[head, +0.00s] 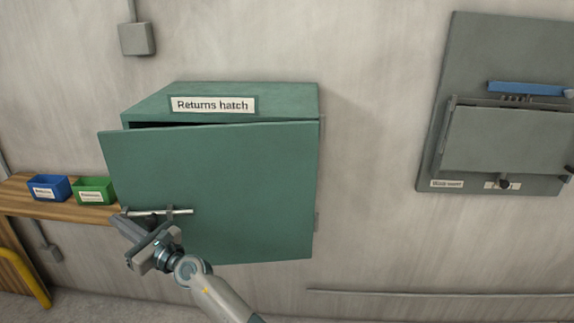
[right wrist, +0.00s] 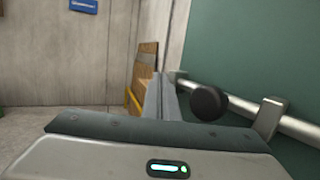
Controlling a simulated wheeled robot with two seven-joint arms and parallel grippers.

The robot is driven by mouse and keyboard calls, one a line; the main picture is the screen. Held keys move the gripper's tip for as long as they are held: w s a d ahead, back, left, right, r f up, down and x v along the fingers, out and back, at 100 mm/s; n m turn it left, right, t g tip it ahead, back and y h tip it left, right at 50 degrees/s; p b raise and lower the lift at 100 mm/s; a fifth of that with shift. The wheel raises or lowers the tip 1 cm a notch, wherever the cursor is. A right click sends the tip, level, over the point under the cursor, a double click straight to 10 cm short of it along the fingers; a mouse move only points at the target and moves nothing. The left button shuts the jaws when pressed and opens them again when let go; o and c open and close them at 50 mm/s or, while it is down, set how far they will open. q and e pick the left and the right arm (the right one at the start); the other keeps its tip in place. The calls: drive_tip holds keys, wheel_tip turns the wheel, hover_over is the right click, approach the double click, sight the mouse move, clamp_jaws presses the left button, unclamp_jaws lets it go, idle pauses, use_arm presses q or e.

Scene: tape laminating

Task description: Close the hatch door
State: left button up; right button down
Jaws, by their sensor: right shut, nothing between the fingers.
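The green returns hatch (head: 220,99) is a box on the wall with a "Returns hatch" label. Its green door (head: 240,180) stands ajar, with a dark gap along the top left and hinges on the right side. A silver bar handle (head: 175,211) is on the door's lower left. My right gripper (head: 122,222) is shut and empty at the handle's left end, near the door's left edge. In the right wrist view the handle's dark round end (right wrist: 209,103) lies just right of my fingers, beside the green door (right wrist: 260,50); contact cannot be told. My left gripper is out of view.
A wooden shelf (head: 70,208) with a blue bin (head: 48,188) and a green bin (head: 94,190) stands left of the door. A grey wall panel (head: 500,140) hangs at the right. The wall between hatch and panel is clear.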

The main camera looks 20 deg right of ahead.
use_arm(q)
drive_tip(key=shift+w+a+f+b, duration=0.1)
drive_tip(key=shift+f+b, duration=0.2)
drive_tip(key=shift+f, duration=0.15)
use_arm(e)
drive_tip(key=shift+w+d, duration=0.25)
drive_tip(key=shift+w, duration=0.95)
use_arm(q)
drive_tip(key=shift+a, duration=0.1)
